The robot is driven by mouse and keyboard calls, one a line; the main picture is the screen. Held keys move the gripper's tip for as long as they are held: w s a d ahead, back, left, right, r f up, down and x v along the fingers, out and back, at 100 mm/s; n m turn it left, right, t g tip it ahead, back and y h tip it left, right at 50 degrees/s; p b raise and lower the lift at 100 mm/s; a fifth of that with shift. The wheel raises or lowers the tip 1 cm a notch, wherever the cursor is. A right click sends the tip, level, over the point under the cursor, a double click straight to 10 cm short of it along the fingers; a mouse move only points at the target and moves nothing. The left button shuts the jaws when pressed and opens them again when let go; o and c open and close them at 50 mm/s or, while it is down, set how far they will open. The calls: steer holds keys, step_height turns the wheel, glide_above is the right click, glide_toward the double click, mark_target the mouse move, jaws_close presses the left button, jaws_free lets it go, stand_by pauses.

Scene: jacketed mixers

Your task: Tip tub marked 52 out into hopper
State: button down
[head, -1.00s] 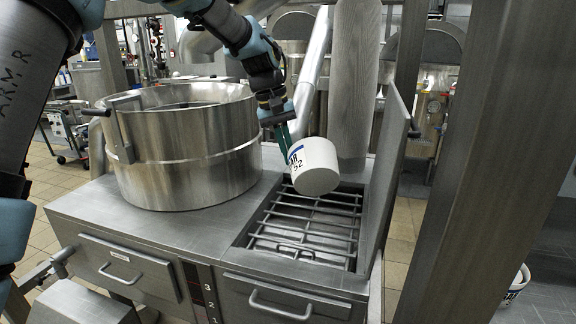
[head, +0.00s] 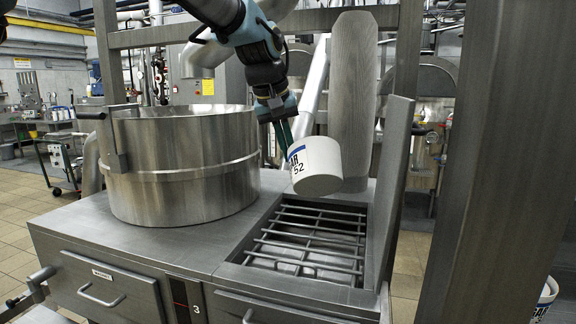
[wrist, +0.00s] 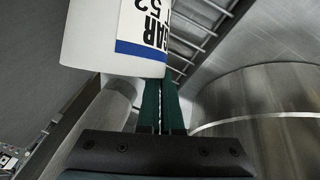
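The white tub marked 52 (head: 322,160) hangs tilted above the hopper, with its label partly readable and its mouth hidden from the head view. My gripper (head: 284,142) is shut on the tub at its left side. In the wrist view the green fingers (wrist: 160,106) meet the tub (wrist: 92,35) by its blue-striped label. The hopper (head: 228,272) is a square opening in the steel bench with a barred grate (head: 305,246) across it. The tub is clear of the grate. No contents show on the bars.
A large round steel vessel (head: 180,170) stands left of the hopper. A thick post (head: 500,160) stands at right. Another labelled tub (head: 545,296) is at the lower right.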

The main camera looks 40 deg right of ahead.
steer(key=shift+s+a+r+m+t+h+b, duration=0.25)
steer(key=shift+t+h+b, duration=0.35)
steer(key=shift+b, duration=1.25)
steer(key=shift+s+a+r+t+h+b, duration=0.1)
steer(key=shift+s+r+t+h+b, duration=0.3)
steer(key=shift+b, duration=1.4)
steer(key=shift+s+a+r+m+t+h+b, duration=0.15)
steer(key=shift+r+t+h+b, duration=0.55)
steer(key=shift+b, duration=1.15)
steer(key=shift+f+t+b, duration=0.4)
steer(key=shift+b, duration=0.4)
steer(key=t+b, duration=0.1)
steer(key=b, duration=0.3)
steer(key=h+b, duration=0.1)
steer(key=b, duration=0.3)
steer(key=t+h+b, duration=0.1)
steer(key=b, duration=0.3)
steer(key=shift+s+a+f+m+t, duration=0.2)
steer(key=shift+a+m+t, duration=0.05)
steer(key=shift+m+t, duration=0.05)
steer(key=shift+r+h+b, duration=0.2)
steer(key=shift+h+b, duration=0.1)
steer(key=shift+b, duration=0.7)
steer(key=shift+s+a, duration=0.1)
steer(key=shift+s, duration=0.05)
